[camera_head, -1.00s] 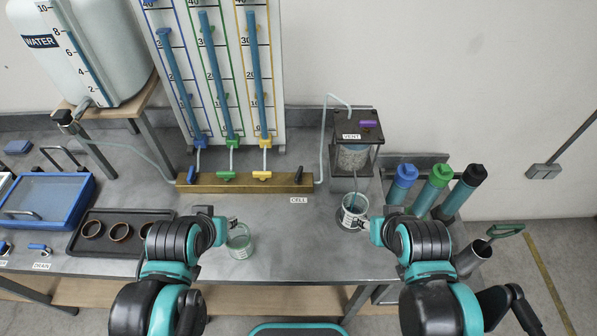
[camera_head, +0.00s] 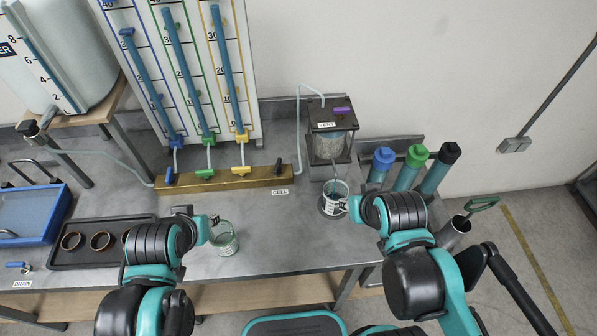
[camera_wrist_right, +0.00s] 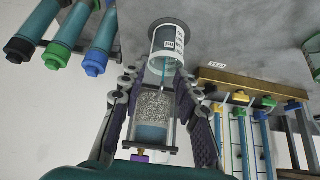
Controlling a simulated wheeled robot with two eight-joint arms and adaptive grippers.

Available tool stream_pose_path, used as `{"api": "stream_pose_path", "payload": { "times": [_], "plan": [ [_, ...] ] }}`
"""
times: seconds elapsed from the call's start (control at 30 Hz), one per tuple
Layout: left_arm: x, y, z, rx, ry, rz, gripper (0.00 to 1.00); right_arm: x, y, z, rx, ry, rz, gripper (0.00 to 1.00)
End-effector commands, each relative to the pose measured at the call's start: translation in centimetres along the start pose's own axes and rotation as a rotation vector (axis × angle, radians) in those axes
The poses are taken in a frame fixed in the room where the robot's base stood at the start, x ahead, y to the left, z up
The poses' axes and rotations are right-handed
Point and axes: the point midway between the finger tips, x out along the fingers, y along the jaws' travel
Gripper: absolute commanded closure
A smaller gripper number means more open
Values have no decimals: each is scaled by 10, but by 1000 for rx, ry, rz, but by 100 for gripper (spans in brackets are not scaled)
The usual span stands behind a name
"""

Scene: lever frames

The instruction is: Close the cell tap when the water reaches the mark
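The cell (camera_head: 330,146) is a clear box of grey granular fill with a purple vent tap (camera_head: 343,110) on top. A black lever (camera_head: 278,167) is at the right end of the brass manifold (camera_head: 222,181), beside the CELL label. A beaker (camera_head: 333,193) stands under the cell's outlet; liquid runs into it in the right wrist view (camera_wrist_right: 167,48). My right gripper (camera_head: 346,203) is beside this beaker, its fingers apart in the wrist view. My left gripper (camera_head: 213,226) is at a second beaker (camera_head: 226,242) with greenish liquid; its grip is unclear. I cannot read the mark.
Three tall water tubes (camera_head: 187,80) rise behind the manifold. Blue, green and black capped cylinders (camera_head: 408,170) stand right of the cell. A dark tray (camera_head: 88,258) with rings and a blue tray (camera_head: 30,213) are at left. A hose (camera_head: 298,140) runs beside the cell.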

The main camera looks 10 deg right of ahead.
Motion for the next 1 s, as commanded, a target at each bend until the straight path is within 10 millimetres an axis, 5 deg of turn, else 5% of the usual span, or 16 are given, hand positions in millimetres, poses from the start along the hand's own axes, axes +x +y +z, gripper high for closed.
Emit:
{"api": "stream_pose_path", "payload": {
  "times": [0.23,0.5,0.7,1.0],
  "plan": [
    [-27,0,-20,0,0,0,68,-7,-32,-75,78,-148,-26,68],
    [-55,0,-39,0,0,0,68,29,-87,-143,178,-346,-8,68],
    [-72,0,-52,0,0,0,68,70,-129,-167,237,-472,34,68],
    [-87,0,-62,0,0,0,68,118,-171,-168,288,-583,96,68]
  ]
}}
